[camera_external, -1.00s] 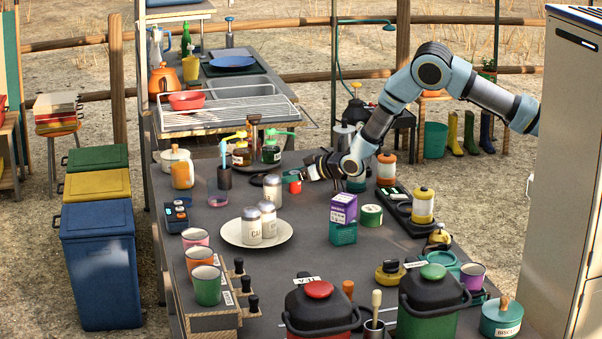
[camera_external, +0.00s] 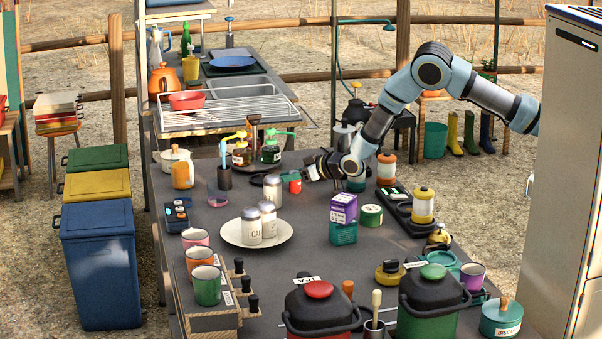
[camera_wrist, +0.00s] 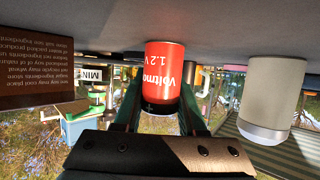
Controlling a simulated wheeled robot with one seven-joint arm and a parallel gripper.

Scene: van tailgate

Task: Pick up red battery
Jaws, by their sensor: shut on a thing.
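The red battery (camera_wrist: 163,75) fills the middle of the wrist view, with "Voltmo 1.2 V" in white on its red wrap and a dark end nearest my gripper. It also shows as a small red shape in the external view (camera_external: 295,187). My gripper (camera_wrist: 160,105) is shut on it, one finger on each side of its lower part. In the external view my gripper (camera_external: 300,178) is low over the table, beside a white canister (camera_external: 272,191). I cannot tell whether the battery touches the tabletop.
A pale cylinder (camera_wrist: 273,95) stands close on the right in the wrist view, and a brown printed box (camera_wrist: 52,60) is on the left. A plate (camera_external: 283,236) with two canisters and a purple box (camera_external: 343,209) on a green one stand nearer the camera.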

